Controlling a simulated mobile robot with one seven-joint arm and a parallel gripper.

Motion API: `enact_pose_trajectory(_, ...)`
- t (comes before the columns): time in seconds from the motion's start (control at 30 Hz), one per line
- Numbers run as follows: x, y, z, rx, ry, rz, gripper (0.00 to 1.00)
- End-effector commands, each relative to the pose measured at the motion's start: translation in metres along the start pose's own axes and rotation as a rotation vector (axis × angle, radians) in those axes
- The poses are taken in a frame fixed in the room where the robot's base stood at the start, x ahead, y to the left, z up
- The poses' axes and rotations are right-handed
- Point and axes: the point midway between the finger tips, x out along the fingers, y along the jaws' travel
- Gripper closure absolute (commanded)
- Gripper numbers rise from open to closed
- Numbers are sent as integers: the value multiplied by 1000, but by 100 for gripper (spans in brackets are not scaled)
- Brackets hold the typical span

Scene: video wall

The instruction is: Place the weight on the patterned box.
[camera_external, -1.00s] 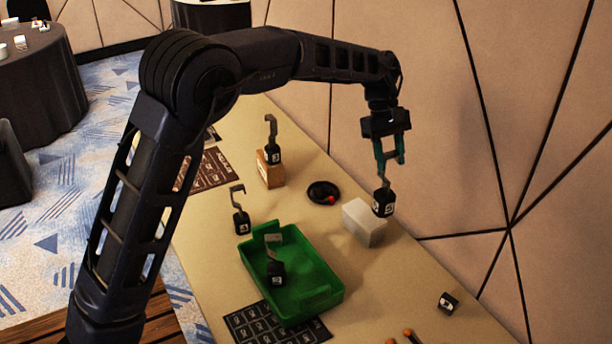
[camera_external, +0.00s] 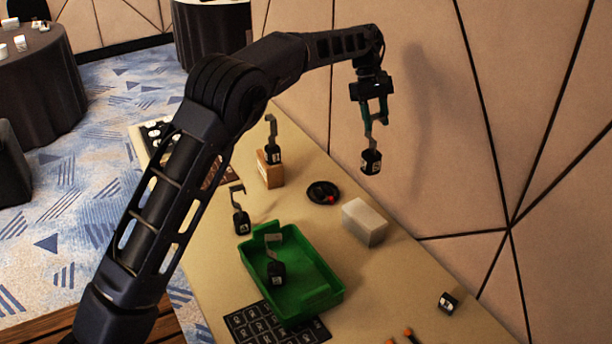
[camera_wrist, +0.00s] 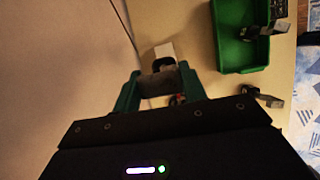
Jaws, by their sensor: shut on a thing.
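My gripper (camera_external: 375,116) is shut on the hook of a black weight (camera_external: 371,161) with a white label. The weight hangs in the air above the table, near the wall. In the wrist view the weight (camera_wrist: 163,65) shows between the green fingertips (camera_wrist: 158,86). A pale grey-white box (camera_external: 365,223) stands on the table below; it also shows in the wrist view (camera_wrist: 166,49). A brown box (camera_external: 270,172) stands farther back with another hooked weight (camera_external: 273,153) on it. I cannot make out a clear pattern on either box.
A green tray (camera_external: 326,296) holds a hooked weight (camera_external: 276,272). Another hooked weight (camera_external: 241,222) stands left of it. A black round object with a red part (camera_external: 323,193) lies behind the white box. A small black block (camera_external: 448,302) lies at front right. The wall runs along the right.

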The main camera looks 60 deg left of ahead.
Motion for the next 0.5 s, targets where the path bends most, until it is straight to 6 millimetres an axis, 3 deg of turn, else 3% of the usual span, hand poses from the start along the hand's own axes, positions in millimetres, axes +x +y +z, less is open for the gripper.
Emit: enact_pose_trajectory(0.5, 85, 0, -35, 0, 0, 1, 100)
